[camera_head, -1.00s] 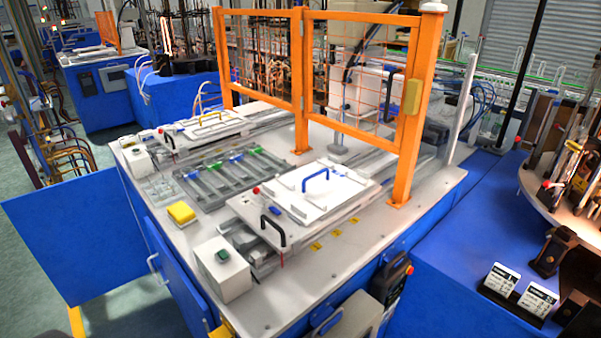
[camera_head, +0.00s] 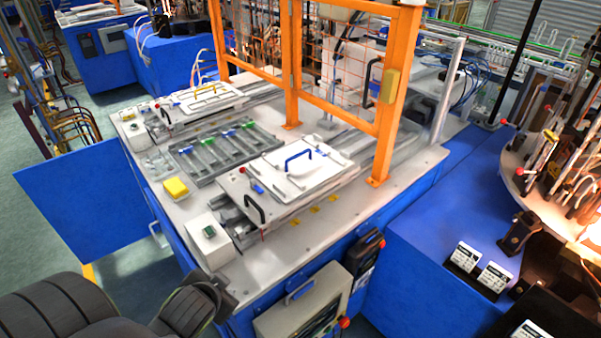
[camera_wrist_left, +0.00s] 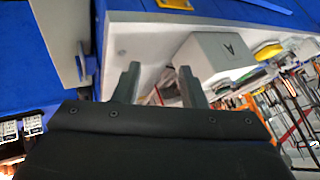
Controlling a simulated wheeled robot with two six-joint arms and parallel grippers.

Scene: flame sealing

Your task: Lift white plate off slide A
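A white plate (camera_head: 310,172) with a blue handle (camera_head: 300,157) lies flat on the nearer slide (camera_head: 245,222). My left arm comes in at the bottom left of the head view, low and in front of the bench, away from both plates. In the left wrist view my left gripper (camera_wrist_left: 158,85) has its fingers apart with nothing between them. My right gripper is not in view.
A white button box (camera_head: 209,240) and a yellow block (camera_head: 176,188) stand at the bench's near left side. A rack with green and blue parts (camera_head: 225,148) lies between the slides. An orange mesh fence (camera_head: 292,65) stands behind. A blue door (camera_head: 80,205) stands open at left.

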